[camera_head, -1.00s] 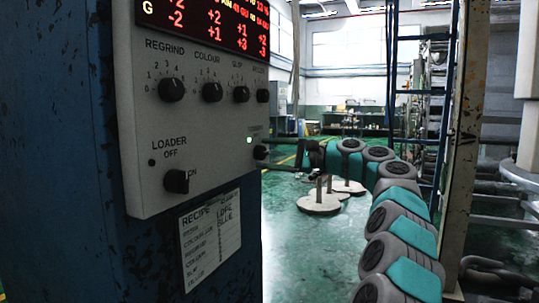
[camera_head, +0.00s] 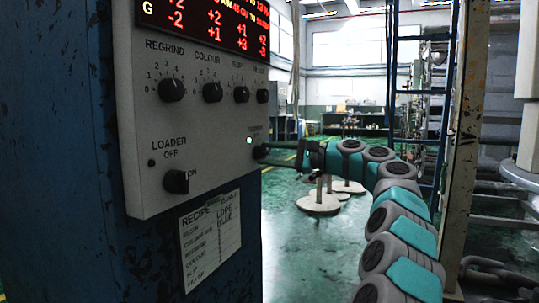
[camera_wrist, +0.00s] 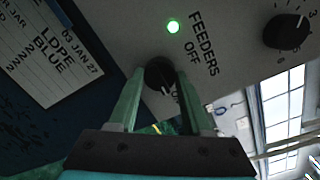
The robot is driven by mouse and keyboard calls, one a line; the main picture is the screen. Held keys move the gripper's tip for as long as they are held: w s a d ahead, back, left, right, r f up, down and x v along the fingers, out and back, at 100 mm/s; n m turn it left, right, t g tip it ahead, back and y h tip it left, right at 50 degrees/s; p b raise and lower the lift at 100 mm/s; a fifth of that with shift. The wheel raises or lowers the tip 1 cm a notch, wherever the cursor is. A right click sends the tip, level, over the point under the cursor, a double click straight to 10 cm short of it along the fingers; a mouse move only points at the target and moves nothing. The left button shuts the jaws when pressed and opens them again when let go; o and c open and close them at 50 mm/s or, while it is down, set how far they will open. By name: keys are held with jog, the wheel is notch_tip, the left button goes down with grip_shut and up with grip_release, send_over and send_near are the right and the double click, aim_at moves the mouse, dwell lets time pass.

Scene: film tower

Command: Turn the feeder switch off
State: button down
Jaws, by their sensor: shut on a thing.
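The feeder switch is a round black knob (camera_wrist: 160,74) on the grey panel, beside the print "FEEDERS OFF" in the wrist view. A small green lamp (camera_wrist: 173,27) by it is lit; it also shows in the head view (camera_head: 249,140). My gripper (camera_wrist: 158,82) has a finger on each side of the knob and is shut on it. The print on the knob's near side is partly hidden, and I cannot clearly read the pointer's direction. In the head view the knob (camera_head: 260,152) shows small at the panel's right edge, with my arm reaching it from the right.
The loader switch (camera_head: 176,181) and a row of dials, such as the regrind dial (camera_head: 171,89), are on the same panel (camera_head: 215,130). A recipe card (camera_head: 210,240) hangs below. A rusty post (camera_head: 460,150) stands right of my arm.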

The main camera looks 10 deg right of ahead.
jog(key=n+p, duration=0.1)
jog(key=n, duration=0.2)
jog(key=n+b, duration=0.1)
jog(key=n, duration=0.4)
jog(key=shift+f+h, duration=0.1)
jog(key=shift+h, duration=0.2)
jog(key=shift+s+a+n+t+h+b, duration=0.1)
jog(key=shift+n+t+h+b, duration=0.2)
jog(key=shift+n+b, duration=2.95)
jog(key=n+p, duration=0.2)
jog(key=n, duration=0.1)
jog(key=shift+p, duration=0.35)
